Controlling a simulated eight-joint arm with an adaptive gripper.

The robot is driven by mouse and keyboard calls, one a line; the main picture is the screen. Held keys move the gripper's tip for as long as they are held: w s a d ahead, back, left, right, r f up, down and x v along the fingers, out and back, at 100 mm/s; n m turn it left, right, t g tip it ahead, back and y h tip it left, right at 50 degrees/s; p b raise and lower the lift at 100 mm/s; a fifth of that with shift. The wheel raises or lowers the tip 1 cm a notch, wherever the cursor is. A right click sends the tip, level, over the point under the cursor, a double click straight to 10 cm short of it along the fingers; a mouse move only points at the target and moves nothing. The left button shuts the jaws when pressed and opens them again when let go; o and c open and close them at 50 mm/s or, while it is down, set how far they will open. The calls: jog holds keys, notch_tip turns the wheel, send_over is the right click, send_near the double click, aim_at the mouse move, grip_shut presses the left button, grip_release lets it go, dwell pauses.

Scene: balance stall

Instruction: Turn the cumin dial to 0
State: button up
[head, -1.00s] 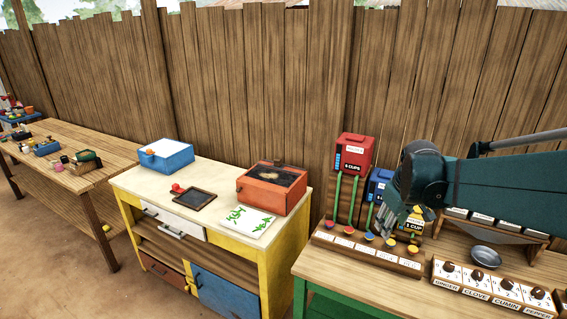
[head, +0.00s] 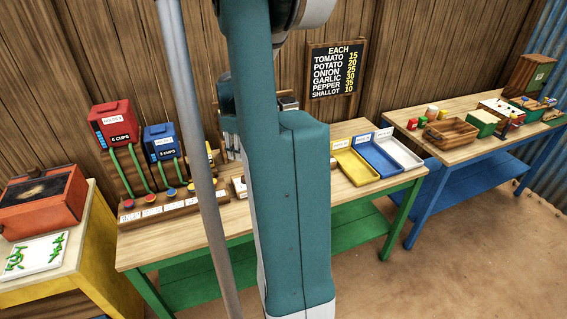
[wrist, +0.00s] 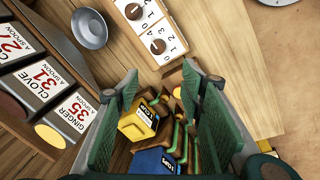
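In the wrist view, part of the white dial strip (wrist: 152,28) shows at the top, with two dark brown round dials, an upper one (wrist: 133,11) and a lower one (wrist: 157,45). Numbers are printed beside them. No dial name is readable, and I cannot pick out the cumin dial. In the head view, my arm hides the strip. My gripper (wrist: 160,78) is open and empty, its green fingers wide apart. It is over the table, pointing toward the dispensers and apart from the dials.
A metal bowl (wrist: 89,28) and priced spice boxes (wrist: 37,80) are at left in the wrist view. Red (head: 111,125) and blue (head: 160,142) cup dispensers and a button rail (head: 150,212) stand left of my arm. Yellow, blue and white trays (head: 395,150) lie right.

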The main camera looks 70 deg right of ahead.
jog(key=shift+g+y, duration=0.6)
jog(key=s+d+f, duration=0.3)
jog(key=s+d, duration=0.1)
jog(key=d, duration=0.2)
jog(key=s+d+f+p, duration=0.1)
jog(key=s+d+f, duration=0.3)
jog(key=s+d, duration=0.1)
jog(key=s+d+f+p, duration=0.1)
jog(key=s+d+f, duration=0.2)
jog(key=d, duration=0.4)
jog(key=shift+s+d+f, duration=0.15)
jog(key=shift+s, duration=0.75)
jog(key=shift+f, duration=0.1)
jog(key=shift+w+d+f, duration=0.1)
jog(key=shift+d+f, duration=0.05)
jog(key=shift+f, duration=1.75)
jog(key=shift+d+f, duration=0.15)
jog(key=shift+f, duration=1.75)
jog(key=c, duration=0.9)
